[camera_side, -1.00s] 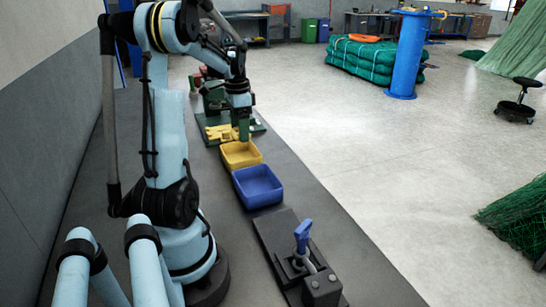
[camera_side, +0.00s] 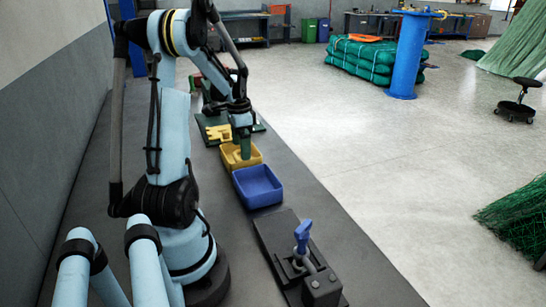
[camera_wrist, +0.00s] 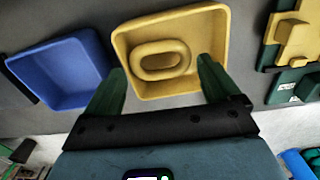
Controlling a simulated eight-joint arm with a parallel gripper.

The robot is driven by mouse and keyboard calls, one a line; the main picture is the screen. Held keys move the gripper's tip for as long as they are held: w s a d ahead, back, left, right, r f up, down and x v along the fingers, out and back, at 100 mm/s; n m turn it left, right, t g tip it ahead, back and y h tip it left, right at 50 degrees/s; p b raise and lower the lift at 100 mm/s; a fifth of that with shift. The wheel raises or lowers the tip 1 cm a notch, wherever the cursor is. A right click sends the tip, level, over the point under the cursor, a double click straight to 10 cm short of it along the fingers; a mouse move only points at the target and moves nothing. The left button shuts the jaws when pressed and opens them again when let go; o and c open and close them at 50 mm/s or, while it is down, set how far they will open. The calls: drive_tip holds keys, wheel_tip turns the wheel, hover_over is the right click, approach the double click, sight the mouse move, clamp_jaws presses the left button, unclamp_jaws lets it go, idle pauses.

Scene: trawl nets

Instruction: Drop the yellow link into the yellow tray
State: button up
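The yellow tray (camera_side: 229,160) stands on the dark bench beyond the blue tray. It also shows in the wrist view (camera_wrist: 125,45). The yellow link (camera_wrist: 162,61), an oval ring, appears within the tray's walls in the wrist view; whether it touches the floor is hard to tell. My gripper (camera_wrist: 160,82) has its two green fingers spread wide with nothing between the tips, and the link lies just past them. In the side view my gripper (camera_side: 243,155) points down into the yellow tray. The link cannot be made out there.
The blue tray (camera_side: 258,187) stands beside the yellow tray, nearer the side camera. A dark fixture with a blue lever (camera_side: 302,236) is nearer still. A green board with yellow parts (camera_side: 218,132) lies beyond the yellow tray. The bench's right strip is bare.

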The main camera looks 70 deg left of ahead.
drive_tip(key=shift+o, duration=0.7)
drive_tip(key=shift+r, duration=0.1)
wheel_tip(320, 180, up, 12)
drive_tip(key=w+d+t+y, duration=0.15)
drive_tip(key=w+d, duration=0.35)
drive_tip(key=d, duration=0.7)
drive_tip(key=w+d+t, duration=0.3)
drive_tip(key=w+d, duration=0.1)
drive_tip(key=d, duration=0.8)
drive_tip(key=s+d+f+t+h, duration=0.1)
drive_tip(key=d+f+t, duration=0.1)
drive_tip(key=d, duration=0.9)
drive_tip(key=shift+f+t, duration=0.35)
drive_tip(key=shift+f, duration=0.4)
